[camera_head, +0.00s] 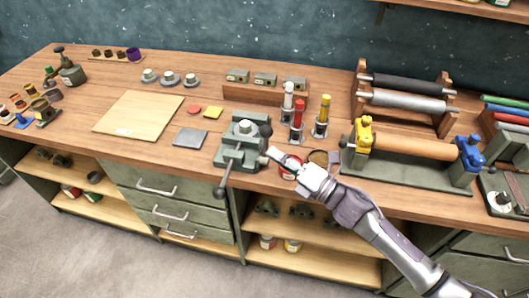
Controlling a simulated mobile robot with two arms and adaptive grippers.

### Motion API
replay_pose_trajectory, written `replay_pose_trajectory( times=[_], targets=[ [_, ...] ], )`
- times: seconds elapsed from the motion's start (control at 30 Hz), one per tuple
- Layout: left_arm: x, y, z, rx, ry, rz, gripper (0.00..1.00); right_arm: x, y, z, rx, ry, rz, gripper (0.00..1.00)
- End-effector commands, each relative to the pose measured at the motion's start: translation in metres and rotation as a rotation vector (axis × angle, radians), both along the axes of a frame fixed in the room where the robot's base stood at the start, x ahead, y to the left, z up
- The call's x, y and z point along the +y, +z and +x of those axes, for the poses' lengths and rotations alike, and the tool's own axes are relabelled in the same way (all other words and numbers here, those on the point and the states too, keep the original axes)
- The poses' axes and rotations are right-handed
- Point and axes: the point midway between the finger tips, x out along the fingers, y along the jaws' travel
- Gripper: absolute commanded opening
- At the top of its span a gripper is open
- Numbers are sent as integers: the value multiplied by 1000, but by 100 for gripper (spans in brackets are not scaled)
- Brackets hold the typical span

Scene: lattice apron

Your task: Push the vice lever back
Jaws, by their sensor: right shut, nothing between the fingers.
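The grey-green vice (241,143) stands at the front edge of the workbench, near the middle of the view. A lever with a dark ball knob (219,191) hangs out over the bench's front edge. Another dark ball (265,131) shows at the vice's upper right. My right gripper (272,153) is shut and empty. Its fingertips are just right of the vice body; I cannot tell whether they touch it. My left gripper is out of view.
Behind the vice stand red, white and yellow upright tools (298,118). A roller stand (405,145) is to the right. A wooden board (138,114) and a grey plate (190,137) lie to the left. A round tin (290,167) sits beside my right gripper.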

Motion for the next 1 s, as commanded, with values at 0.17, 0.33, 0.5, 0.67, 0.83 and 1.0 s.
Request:
replay_pose_trajectory(
  times=[0.17, 0.33, 0.5, 0.67, 0.83, 1.0],
  targets=[
    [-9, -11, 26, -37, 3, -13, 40, -22, -1, -22, 0, 2, -2, 0],
    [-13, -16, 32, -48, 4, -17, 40, -36, 2, -34, 1, 2, 0, 0],
    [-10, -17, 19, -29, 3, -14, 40, -39, 5, -38, 0, 2, 1, 0],
    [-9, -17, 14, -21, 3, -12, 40, -39, 5, -38, 0, 2, 1, 0],
    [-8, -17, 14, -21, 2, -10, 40, -39, 5, -38, 0, 2, 1, 0],
    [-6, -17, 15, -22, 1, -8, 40, -39, 5, -37, 9, -6, 9, 0]
  ],
)
